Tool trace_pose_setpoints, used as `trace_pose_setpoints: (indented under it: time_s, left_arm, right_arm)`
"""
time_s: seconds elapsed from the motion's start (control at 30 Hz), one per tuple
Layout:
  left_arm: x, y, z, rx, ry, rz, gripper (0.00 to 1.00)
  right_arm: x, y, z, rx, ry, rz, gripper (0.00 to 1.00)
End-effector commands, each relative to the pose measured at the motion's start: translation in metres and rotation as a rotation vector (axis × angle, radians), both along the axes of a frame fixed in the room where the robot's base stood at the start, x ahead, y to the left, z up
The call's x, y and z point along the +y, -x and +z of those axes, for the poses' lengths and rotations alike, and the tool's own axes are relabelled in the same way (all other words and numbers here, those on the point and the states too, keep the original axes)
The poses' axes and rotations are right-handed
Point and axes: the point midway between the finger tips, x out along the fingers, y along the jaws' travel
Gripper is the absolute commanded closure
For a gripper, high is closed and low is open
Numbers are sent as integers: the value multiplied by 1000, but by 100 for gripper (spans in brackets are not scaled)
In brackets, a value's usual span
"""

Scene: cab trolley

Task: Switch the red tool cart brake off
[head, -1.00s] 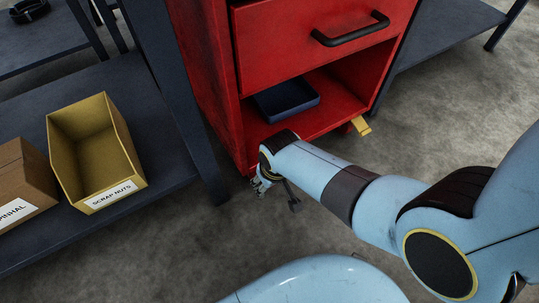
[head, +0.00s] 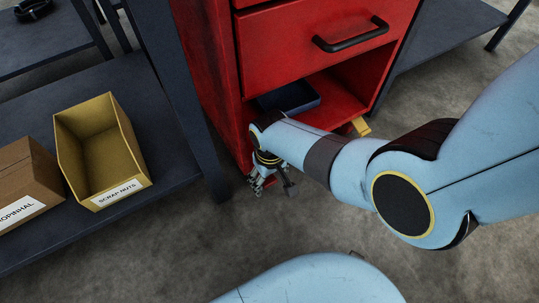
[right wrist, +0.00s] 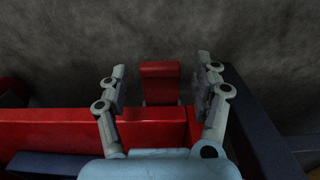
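The red tool cart (head: 310,40) stands at the top centre of the head view, with a closed drawer and an open lower shelf. My right gripper (head: 260,184) is low at the cart's front left corner. In the right wrist view my right gripper (right wrist: 161,85) is open, its two fingers spread on either side of a red pedal (right wrist: 160,82). The pedal juts out past the cart's red lower edge (right wrist: 60,130); I see no clear contact with the fingers. A yellow pedal (head: 361,127) sticks out at the cart's front right. My left gripper is not in view.
A dark shelf (head: 150,120) at left carries a yellow scrap nuts box (head: 75,170) and a cardboard box (head: 25,190). A dark table leg (head: 205,150) stands close left of my right gripper. A blue tray (head: 290,98) lies inside the cart. The floor in front is clear.

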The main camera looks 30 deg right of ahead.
Motion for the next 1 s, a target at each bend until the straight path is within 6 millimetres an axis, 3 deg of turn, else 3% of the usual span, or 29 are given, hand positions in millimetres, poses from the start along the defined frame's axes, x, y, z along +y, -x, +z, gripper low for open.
trace_pose_setpoints:
  time_s: [0.2, 0.37, 0.8, 1.0]
  left_arm:
    - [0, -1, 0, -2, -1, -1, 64]
    - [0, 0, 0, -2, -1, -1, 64]
    - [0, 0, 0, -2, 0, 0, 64]
    - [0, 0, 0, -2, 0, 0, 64]
  right_arm:
    - [0, 0, 2, 0, 0, 0, 35]
    - [1, 0, 17, -3, -1, -1, 35]
    - [1, 2, 98, -2, -1, 0, 35]
    - [0, 2, 117, 0, 0, 0, 35]
